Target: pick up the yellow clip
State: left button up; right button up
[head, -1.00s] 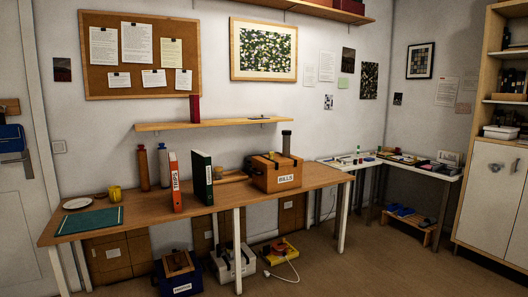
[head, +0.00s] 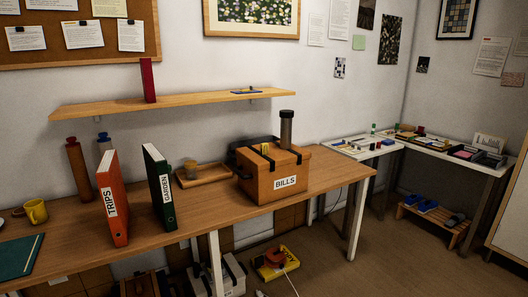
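A small yellow item (head: 265,149) stands on top of the brown box labelled BILLS (head: 262,184), near its front; it looks like the yellow clip, but is too small to be sure. A dark cylinder (head: 286,128) stands behind it at the right on the same lid. Dark straps run over the box. Neither of my grippers shows in the head view.
On the wooden table (head: 330,172) stand an orange TRIPS binder (head: 118,215), a green GARDEN binder (head: 163,190), a wooden tray (head: 215,174) and a yellow mug (head: 36,212). A wall shelf (head: 200,100) hangs above. Open floor (head: 400,250) lies at right.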

aim_at(264, 147)
jog(key=i+l, duration=0.25)
jog(key=i, duration=0.25)
jog(key=i+l, duration=0.2)
jog(key=i, duration=0.35)
